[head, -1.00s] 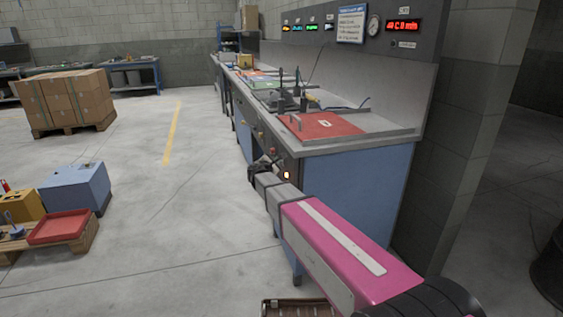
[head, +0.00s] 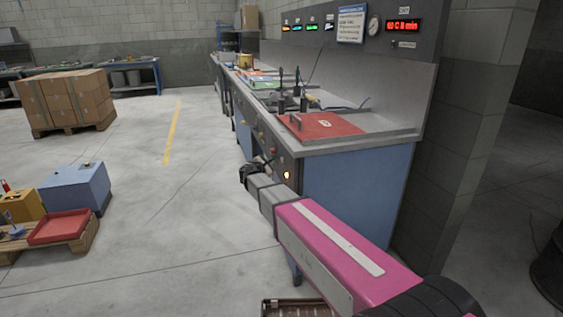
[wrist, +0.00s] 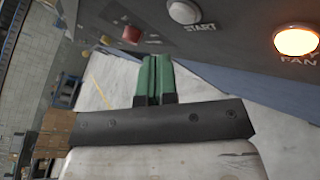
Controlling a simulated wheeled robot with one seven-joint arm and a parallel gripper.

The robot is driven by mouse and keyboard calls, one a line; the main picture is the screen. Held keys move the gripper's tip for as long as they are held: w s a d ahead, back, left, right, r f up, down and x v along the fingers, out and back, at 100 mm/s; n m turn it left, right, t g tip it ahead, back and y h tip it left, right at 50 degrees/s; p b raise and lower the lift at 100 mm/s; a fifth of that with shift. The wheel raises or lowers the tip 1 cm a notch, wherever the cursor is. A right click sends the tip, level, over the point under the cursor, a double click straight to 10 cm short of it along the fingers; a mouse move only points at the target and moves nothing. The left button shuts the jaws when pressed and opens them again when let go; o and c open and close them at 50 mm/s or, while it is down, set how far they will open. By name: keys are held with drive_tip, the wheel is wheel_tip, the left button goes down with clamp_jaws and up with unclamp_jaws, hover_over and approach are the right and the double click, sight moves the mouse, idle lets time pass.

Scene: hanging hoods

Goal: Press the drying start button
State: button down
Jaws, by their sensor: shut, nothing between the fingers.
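A white round button labelled START (wrist: 184,12) is on the dark front panel at the top of the wrist view. A lit orange-white lamp (wrist: 297,40), with a label partly readable as "FAN", is to its right and also shows in the head view (head: 287,175). My gripper (wrist: 153,60) has its green fingers together and empty, below and slightly left of START in the picture. No contact with the button shows. In the head view my gripper (head: 250,172) is just left of the bench front.
A red button (wrist: 132,34) is left of START. The bench (head: 350,146) carries a red hinged lid (head: 320,126). A red digital display (head: 404,26) is on the back panel. Open floor lies to the left, with a box pallet (head: 65,98).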

drive_tip(key=a, duration=0.1)
drive_tip(key=s+a, duration=0.1)
drive_tip(key=a, duration=0.1)
drive_tip(key=shift+a, duration=0.1)
drive_tip(key=shift+w+a, duration=0.1)
idle(0.6)
